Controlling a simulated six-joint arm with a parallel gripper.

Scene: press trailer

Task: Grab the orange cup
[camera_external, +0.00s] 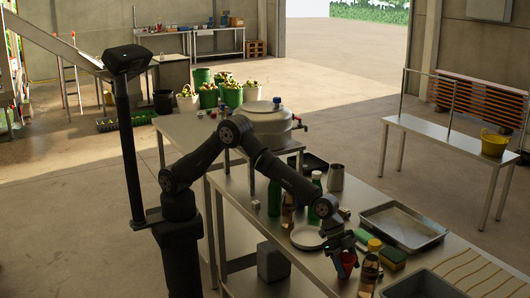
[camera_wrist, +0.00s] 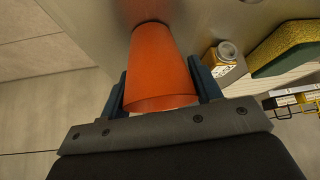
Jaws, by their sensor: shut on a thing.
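The orange cup (camera_wrist: 162,68) sits between the two fingers of my gripper (camera_wrist: 160,92) in the wrist view, with a finger against each side. My gripper is shut on it. In the external view my gripper (camera_external: 344,250) reaches down over the front part of the steel table, and the cup (camera_external: 347,262) shows as a small red-orange shape between the fingers. I cannot tell whether the cup's base touches the table.
A bottle with amber liquid (camera_external: 369,275) stands just right of the cup, with sponges (camera_external: 392,258) beyond it. A metal tray (camera_external: 440,236) lies behind these. A white plate (camera_external: 306,238) and green bottles (camera_external: 274,197) are to the left. A grey bin (camera_external: 425,284) is at front right.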

